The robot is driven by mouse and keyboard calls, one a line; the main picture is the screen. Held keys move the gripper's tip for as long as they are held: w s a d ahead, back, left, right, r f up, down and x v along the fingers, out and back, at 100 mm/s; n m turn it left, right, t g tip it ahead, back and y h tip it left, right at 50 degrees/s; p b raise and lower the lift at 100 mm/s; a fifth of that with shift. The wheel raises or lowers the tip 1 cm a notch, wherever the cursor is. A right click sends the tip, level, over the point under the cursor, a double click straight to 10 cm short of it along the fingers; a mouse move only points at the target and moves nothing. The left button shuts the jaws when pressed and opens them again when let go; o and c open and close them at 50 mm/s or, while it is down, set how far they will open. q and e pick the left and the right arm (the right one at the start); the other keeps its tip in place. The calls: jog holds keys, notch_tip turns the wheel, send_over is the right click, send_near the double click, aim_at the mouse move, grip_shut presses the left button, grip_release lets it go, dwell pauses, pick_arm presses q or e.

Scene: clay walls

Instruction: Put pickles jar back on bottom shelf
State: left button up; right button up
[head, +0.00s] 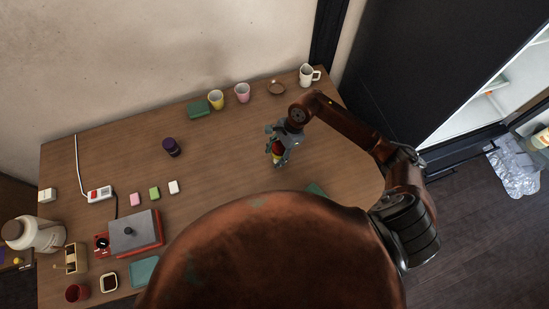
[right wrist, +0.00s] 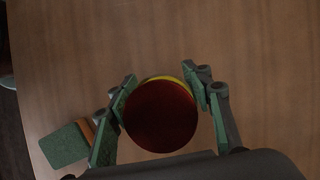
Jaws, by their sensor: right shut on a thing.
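My right gripper (head: 277,157) is over the right half of the wooden table and shut on a small round jar (head: 278,148) with red and yellow parts. In the right wrist view the jar (right wrist: 160,117) shows a dark red round top with a yellow edge, between the two green-padded fingers (right wrist: 163,105). I can read no label, so I cannot confirm that it is the pickles jar. I cannot tell whether its base touches the table. A pale lit shelf (head: 489,91) shows inside the open cabinet or fridge at the right. My left gripper is out of view.
The table (head: 235,145) is bare around the gripper. Cups (head: 242,92) and a white mug (head: 308,75) line the back edge. Crumpled foil (head: 514,170) is at the right.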

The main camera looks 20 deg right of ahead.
aim_at(275, 159)
jog(key=shift+f, duration=1.5)
jog(key=shift+f, duration=0.2)
jog(key=o, duration=1.7)
jog(key=shift+o, duration=0.2)
jog(key=shift+r, duration=0.1)
